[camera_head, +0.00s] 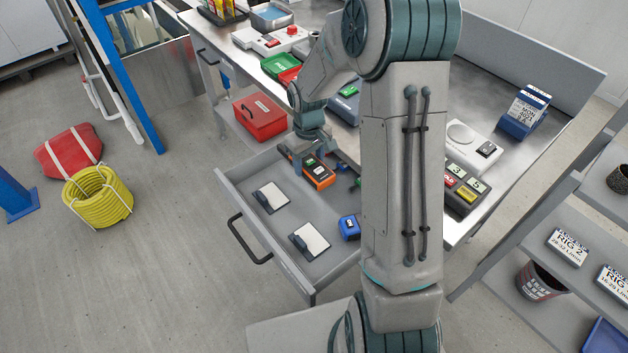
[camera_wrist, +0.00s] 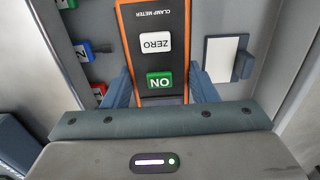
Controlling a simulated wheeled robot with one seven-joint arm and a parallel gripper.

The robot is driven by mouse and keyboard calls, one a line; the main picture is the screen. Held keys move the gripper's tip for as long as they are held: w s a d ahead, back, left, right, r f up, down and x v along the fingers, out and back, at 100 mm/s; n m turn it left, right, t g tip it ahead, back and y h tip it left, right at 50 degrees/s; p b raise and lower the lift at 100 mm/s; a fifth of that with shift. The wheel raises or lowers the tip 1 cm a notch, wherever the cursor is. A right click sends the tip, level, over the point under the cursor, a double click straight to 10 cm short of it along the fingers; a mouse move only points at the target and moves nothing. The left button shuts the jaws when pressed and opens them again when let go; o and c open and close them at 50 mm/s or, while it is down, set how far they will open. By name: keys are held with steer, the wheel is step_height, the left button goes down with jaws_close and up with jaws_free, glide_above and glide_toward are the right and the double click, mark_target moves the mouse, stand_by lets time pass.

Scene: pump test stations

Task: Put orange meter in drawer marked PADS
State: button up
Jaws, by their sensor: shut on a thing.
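The orange meter (camera_head: 320,176), with a dark face, is in my gripper (camera_head: 308,158) over the open grey drawer (camera_head: 226,183). In the wrist view, the meter (camera_wrist: 158,18) reads CLAMP METER, with a white ZERO button and a green ON button. My gripper (camera_wrist: 161,88) is shut on it, one finger on each side. I cannot tell whether the meter touches the drawer floor. Two white pads with dark edges, a near one (camera_head: 312,241) and a far one (camera_head: 272,195), lie in the drawer. No drawer label shows.
My arm hides the drawer's right part. A red toolbox (camera_head: 260,116) sits on a shelf under the steel bench (camera_head: 505,95). A yellow hose coil (camera_head: 97,197) lies on the floor.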

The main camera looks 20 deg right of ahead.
mark_target(309, 187)
step_height(309, 187, down, 7)
steer(key=shift+f, duration=0.15)
stand_by(0.4)
steer(key=shift+f+b, duration=0.2)
steer(key=shift+b, duration=0.2)
steer(key=o, duration=1.1)
steer(key=shift+r, duration=0.15)
